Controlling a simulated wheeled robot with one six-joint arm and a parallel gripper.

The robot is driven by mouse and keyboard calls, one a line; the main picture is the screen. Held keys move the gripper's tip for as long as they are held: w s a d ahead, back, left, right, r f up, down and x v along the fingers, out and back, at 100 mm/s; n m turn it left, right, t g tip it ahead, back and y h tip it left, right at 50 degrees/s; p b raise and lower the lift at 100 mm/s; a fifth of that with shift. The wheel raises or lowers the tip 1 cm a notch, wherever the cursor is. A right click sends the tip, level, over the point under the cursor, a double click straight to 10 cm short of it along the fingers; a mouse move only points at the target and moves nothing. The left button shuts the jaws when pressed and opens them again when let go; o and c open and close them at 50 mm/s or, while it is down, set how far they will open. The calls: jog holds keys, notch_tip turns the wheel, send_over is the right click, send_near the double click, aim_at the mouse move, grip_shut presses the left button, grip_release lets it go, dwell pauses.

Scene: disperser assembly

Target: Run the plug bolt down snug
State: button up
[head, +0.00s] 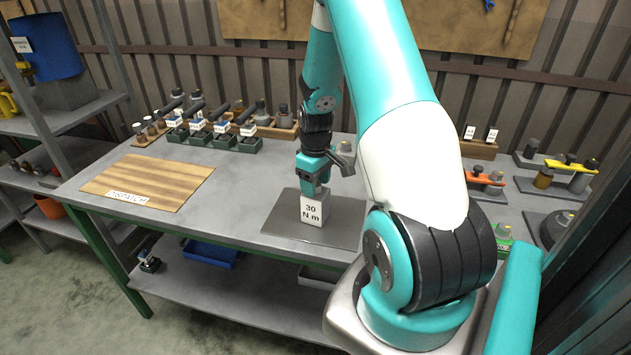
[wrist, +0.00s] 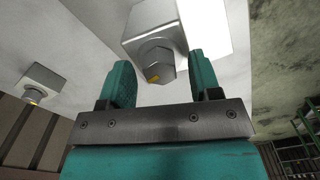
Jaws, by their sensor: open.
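The plug bolt (wrist: 158,64) has a grey hex head with a small yellow mark and sits in a pale metal block (wrist: 146,22). In the head view the block (head: 325,209), labelled 30 N m, stands on a dark grey mat (head: 283,219); the bolt cannot be made out there. My gripper (head: 317,186) points down just above the block. In the wrist view my gripper (wrist: 160,72) is open, with a teal finger on either side of the bolt head. Gaps show between the head and both fingers, so it is not gripped.
A second block with a bolt (wrist: 38,88) shows at left in the wrist view. A wooden dispatch board (head: 150,182) lies clear at the bench's left. Green holders (head: 222,142) stand behind it. Orange (head: 487,180) and yellow (head: 571,166) tools sit to the right.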

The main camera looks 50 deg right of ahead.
jog(key=shift+f, duration=0.2)
jog(key=c, duration=0.9)
jog(key=shift+m, duration=2.7)
jog(key=o, duration=0.9)
